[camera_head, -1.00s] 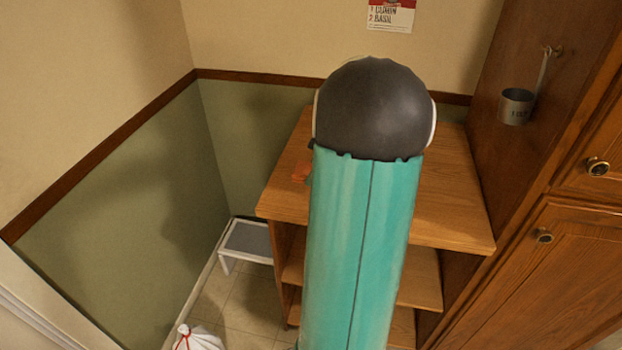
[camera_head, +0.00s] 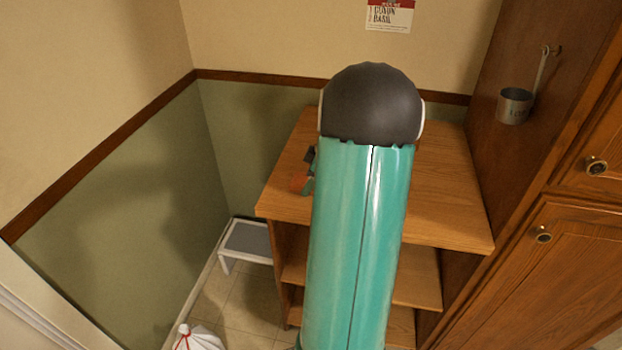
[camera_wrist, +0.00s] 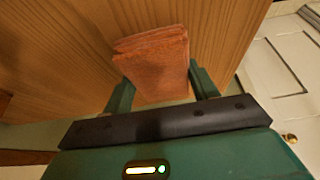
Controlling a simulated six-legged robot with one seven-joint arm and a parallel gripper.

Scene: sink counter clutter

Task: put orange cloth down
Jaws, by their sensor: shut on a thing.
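The orange cloth (camera_wrist: 155,62) is a folded, thick square between the two fingers of my gripper (camera_wrist: 162,85) in the wrist view. My gripper is shut on it. The wooden shelf top (camera_wrist: 60,60) fills the background behind the cloth; I cannot tell whether the cloth touches it. In the head view a small part of the orange cloth (camera_head: 298,183) shows at the left of my arm, over the left part of the shelf top (camera_head: 450,200). My arm hides most of the gripper there.
The shelf top looks clear where visible. A dark wooden cabinet (camera_head: 560,240) borders it on the right, with a metal measuring cup (camera_head: 514,106) hanging from its side. A grey-topped step stool (camera_head: 247,238) and a white bag (camera_head: 198,338) are on the floor at the left.

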